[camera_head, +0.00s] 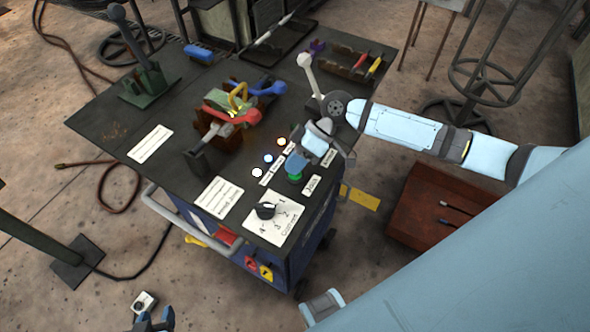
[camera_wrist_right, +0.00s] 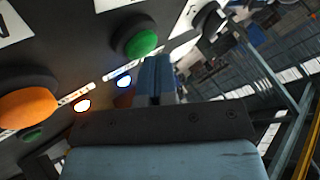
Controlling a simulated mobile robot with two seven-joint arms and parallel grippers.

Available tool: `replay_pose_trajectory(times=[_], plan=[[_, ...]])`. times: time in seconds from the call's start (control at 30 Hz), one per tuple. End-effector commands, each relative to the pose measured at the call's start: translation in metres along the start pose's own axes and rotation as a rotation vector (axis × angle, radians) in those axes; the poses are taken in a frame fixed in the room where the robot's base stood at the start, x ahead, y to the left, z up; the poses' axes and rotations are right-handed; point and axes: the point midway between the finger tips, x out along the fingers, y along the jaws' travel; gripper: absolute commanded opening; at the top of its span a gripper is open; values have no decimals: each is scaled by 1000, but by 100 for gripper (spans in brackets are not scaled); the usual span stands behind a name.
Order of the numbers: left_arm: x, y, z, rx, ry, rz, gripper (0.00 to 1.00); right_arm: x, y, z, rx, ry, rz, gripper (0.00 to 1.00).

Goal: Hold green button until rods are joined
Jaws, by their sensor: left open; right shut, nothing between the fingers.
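The green button (camera_head: 294,179) is near the right front edge of the dark bench top and also shows in the right wrist view (camera_wrist_right: 140,43). My right gripper (camera_head: 297,164) is shut and empty, its blue fingertips at the green button, partly covering it in the head view. In the wrist view the fingertips (camera_wrist_right: 155,62) lie just beside the button's edge; I cannot tell if they touch it. A clamp device (camera_head: 232,112) with red, blue and yellow handles stands mid-bench; rods cannot be made out in it. My left gripper (camera_head: 154,322) is open and empty, low at the bottom edge.
Indicator lights (camera_head: 269,157) and labels line the bench beside the button. A black dial (camera_head: 265,211) sits on a white plate in front. An orange button (camera_wrist_right: 28,108) shows in the wrist view. Tall levers (camera_head: 308,75) and a tool tray (camera_head: 352,65) stand farther back.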

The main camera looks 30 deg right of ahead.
Motion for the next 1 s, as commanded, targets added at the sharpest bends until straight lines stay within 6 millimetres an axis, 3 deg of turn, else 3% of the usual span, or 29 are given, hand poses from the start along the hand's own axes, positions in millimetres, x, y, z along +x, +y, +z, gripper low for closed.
replay_pose_trajectory(times=[0.63, 1.0], plan=[[1, 5, -3, -18, 5, 0, 46, 0, 0, 0, 1, -1, 0, 0], [-10, 3, -17, -7, 2, 0, 46, -13, -10, -10, 0, 0, 0, 0]])
